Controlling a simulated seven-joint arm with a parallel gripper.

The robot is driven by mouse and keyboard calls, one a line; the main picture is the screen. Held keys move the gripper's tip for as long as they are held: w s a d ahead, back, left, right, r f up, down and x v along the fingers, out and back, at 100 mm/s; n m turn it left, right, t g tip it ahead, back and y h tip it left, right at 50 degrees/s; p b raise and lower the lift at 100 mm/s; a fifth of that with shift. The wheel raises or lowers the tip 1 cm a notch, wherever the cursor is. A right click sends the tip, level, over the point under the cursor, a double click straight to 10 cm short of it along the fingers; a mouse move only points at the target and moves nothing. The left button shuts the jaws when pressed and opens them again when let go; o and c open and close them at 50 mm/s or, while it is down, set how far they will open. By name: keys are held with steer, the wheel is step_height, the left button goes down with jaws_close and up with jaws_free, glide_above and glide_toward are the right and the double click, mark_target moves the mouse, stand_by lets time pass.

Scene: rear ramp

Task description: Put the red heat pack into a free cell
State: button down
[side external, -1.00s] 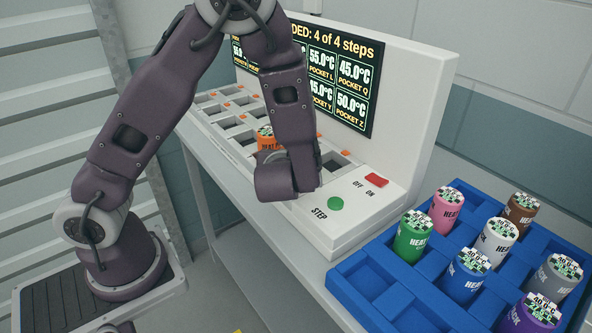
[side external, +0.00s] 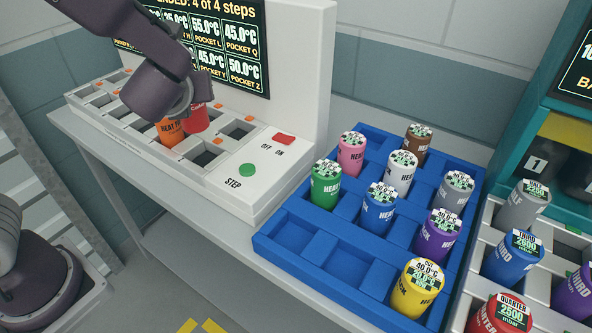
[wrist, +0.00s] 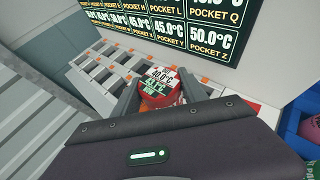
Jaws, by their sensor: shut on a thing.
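The red heat pack (side external: 196,120) is between the fingers of my gripper (wrist: 161,95), over the white pocket unit (side external: 205,182). In the wrist view the red heat pack (wrist: 160,92) shows its label top, reading about 40.0°C, with a finger on each side. I cannot tell whether its lower end is still inside a pocket. An orange heat pack (side external: 170,132) stands just left of it. The blue crate (side external: 272,248) is to the right and holds several packs. It has free cells at its front left and middle front, and some toward the back right.
The pocket unit has a green STEP button (side external: 247,170), a red switch (side external: 284,138) and a display (side external: 235,45) behind it. A light tray with cylinders (side external: 514,257) and a teal machine (side external: 565,95) stand right of the crate. The yellow pack (side external: 415,290) is at the crate's front edge.

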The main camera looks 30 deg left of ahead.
step_height(320, 180, up, 5)
steer(key=shift+f, duration=0.1)
steer(key=s+d+f+n+g+y, duration=0.2)
steer(key=s+f+n+g+y, duration=0.15)
steer(key=s+f+n, duration=0.2)
steer(key=s+d+f+n+g+h, duration=0.35)
steer(key=s+d+n+g, duration=0.25)
steer(key=d+n+g, duration=0.25)
steer(key=s+d+f+n+g+h, duration=0.3)
steer(key=s+d+n+g+h, duration=0.15)
steer(key=d+n+g, duration=0.4)
steer(key=w+d+r+n+t+h, duration=0.1)
steer(key=d+r+n+h, duration=0.1)
steer(key=d+n+h, duration=0.45)
steer(key=d+r+n+t+h, duration=0.1)
steer(key=d+r+n+h, duration=0.2)
steer(key=d+n+h, duration=0.35)
steer(key=w+d+r+n+t+h, duration=0.4)
steer(key=w+d+r+n+t, duration=0.25)
steer(key=w+n+t, duration=0.4)
steer(key=shift+m+g, duration=0.5)
steer(key=f, duration=1.6)
steer(key=shift+a+f, duration=0.25)
steer(key=shift+f, duration=0.05)
